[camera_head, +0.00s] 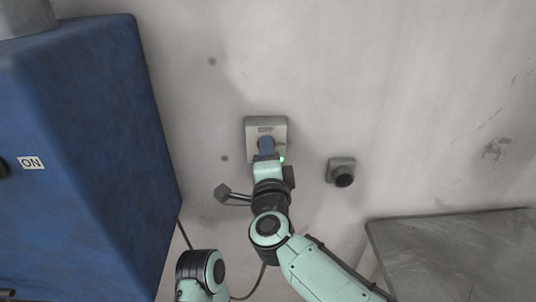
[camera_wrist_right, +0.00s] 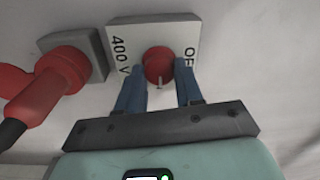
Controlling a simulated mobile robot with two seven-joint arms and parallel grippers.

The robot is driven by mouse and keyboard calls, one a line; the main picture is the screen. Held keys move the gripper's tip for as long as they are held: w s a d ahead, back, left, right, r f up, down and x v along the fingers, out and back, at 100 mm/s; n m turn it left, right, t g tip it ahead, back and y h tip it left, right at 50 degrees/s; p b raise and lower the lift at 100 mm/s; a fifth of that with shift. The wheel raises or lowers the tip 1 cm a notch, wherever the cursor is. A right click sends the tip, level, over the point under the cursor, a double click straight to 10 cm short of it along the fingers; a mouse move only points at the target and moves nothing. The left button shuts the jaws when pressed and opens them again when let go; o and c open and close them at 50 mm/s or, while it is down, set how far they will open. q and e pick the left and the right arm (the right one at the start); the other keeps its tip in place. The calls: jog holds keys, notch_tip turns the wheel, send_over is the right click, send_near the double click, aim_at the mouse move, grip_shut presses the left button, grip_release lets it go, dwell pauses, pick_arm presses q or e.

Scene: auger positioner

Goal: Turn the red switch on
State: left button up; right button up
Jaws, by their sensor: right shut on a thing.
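The red switch (camera_wrist_right: 158,66) is a round red knob on a pale grey wall box (camera_wrist_right: 180,32). The wrist view shows "400 V" and a partly hidden "OFF" printed on the box. In the head view the box (camera_head: 251,127) is on the wall at the centre, with "OFF" at its top. My right gripper (camera_wrist_right: 160,84) is at the box, its blue fingers on either side of the knob and shut on it. In the head view my right gripper (camera_head: 266,145) hides most of the knob and the lower box. My left gripper is not in view.
A red plug (camera_wrist_right: 60,75) sits in a grey socket (camera_wrist_right: 88,44) beside the switch box in the wrist view. A grey box with a black round front (camera_head: 341,172) is right of the switch. A blue cabinet (camera_head: 90,150) marked "ON" fills the left; a grey surface (camera_head: 460,250) is lower right.

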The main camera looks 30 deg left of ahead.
jog(key=o, duration=1)
jog(key=shift+o, duration=0.2)
jog(key=b+v, duration=0.2)
jog(key=v, duration=1.1)
jog(key=shift+d, duration=0.25)
jog(key=shift+s, duration=0.1)
